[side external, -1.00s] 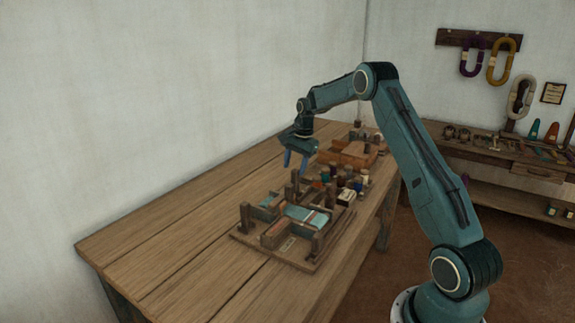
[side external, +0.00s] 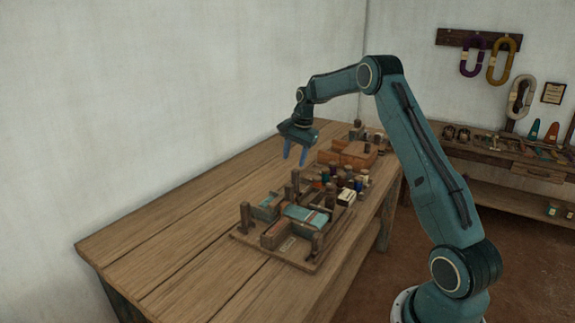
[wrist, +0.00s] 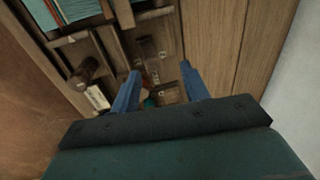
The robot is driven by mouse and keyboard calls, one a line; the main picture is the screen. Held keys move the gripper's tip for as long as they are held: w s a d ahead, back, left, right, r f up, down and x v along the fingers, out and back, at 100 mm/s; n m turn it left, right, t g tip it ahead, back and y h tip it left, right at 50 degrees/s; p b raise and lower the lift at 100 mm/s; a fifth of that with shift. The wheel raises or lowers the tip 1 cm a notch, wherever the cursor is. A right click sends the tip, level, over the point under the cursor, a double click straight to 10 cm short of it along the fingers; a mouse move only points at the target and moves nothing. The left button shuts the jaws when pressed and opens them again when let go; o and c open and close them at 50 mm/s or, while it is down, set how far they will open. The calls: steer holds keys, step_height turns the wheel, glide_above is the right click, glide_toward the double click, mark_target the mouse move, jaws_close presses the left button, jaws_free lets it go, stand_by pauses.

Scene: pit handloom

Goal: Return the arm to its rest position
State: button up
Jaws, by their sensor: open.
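My gripper (side external: 295,152) hangs over the wooden table, fingers pointing down, open with nothing between the fingertips. In the side external view it is above and behind the small loom board (side external: 282,256), clear of everything on it. My gripper's two blue fingers also show in the wrist view (wrist: 160,88), spread apart above part of the board. The board carries a folded teal cloth with stripes (side external: 306,216), wooden posts and several small spools (side external: 340,180). The teal cloth shows at the top left of the wrist view (wrist: 70,10).
The wooden table (side external: 160,250) has bare planks at the front left. An orange-brown wooden box (side external: 352,152) stands farther back. A shelf with tools (side external: 510,150) and hanging yarn hanks (side external: 502,62) are at the back right. A pale wall runs along the table's far side.

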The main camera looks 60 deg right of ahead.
steer(key=s+a+r+n+t, duration=0.1)
steer(key=s+a+r+n, duration=0.3)
steer(key=s+a+r, duration=0.5)
steer(key=s+a+r+n, duration=0.3)
steer(key=a+r+n, duration=0.35)
steer(key=a, duration=0.65)
steer(key=s+a+n+t, duration=0.1)
steer(key=s+a+n, duration=0.2)
steer(key=s, duration=0.7)
steer(key=s+a+f+n+t, duration=0.1)
steer(key=s+a+n, duration=0.3)
steer(key=s+a, duration=0.3)
steer(key=s, duration=0.3)
steer(key=shift+s+a+f, duration=0.3)
steer(key=shift+s+a, duration=0.05)
